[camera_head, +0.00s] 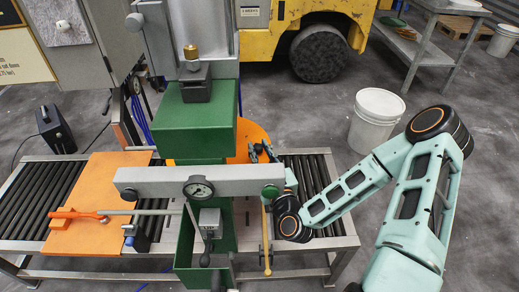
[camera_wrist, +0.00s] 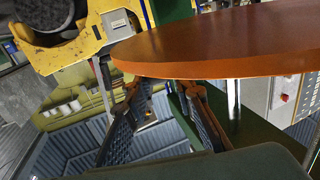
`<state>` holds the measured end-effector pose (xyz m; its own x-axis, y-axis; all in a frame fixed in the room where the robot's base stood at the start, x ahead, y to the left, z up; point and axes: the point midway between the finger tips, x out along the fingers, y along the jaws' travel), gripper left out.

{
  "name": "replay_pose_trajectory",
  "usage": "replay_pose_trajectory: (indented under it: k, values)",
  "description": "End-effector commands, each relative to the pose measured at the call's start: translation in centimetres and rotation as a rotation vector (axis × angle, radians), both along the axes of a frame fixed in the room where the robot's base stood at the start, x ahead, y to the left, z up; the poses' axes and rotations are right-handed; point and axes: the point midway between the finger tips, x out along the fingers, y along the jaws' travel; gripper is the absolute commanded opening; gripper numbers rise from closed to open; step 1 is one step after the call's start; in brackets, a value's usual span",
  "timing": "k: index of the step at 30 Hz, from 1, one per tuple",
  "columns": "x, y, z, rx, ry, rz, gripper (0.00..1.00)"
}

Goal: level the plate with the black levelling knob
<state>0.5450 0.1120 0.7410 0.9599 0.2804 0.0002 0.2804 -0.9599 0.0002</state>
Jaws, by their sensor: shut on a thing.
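The orange round plate (camera_head: 246,136) shows partly behind the green press column in the head view. Its rim and broad face fill the upper right of the wrist view (camera_wrist: 220,45). My gripper (camera_head: 262,151) is at the plate's right side in the head view. In the wrist view my gripper (camera_wrist: 165,88) has its two dark fingers apart, with their tips at the plate's rim and partly hidden by it. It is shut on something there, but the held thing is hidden. I cannot make out the black levelling knob at the fingertips in either view.
A roller conveyor (camera_head: 318,178) runs beneath. An orange board (camera_head: 100,190) lies at left. A white pail (camera_head: 376,120) stands on the floor behind my arm.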

Motion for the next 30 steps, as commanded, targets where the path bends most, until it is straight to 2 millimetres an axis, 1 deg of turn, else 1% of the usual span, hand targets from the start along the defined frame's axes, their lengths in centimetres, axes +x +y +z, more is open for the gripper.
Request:
replay_pose_trajectory:
  k: [5,11,30]
  values:
    - [0.08,-0.23,-0.11,-0.005,-0.003,0.063,0.0]
    - [0.22,-0.54,-0.19,-0.008,-0.003,0.198,0.0]
    - [0.98,-1.11,-0.27,-0.01,-0.001,0.784,0.0]
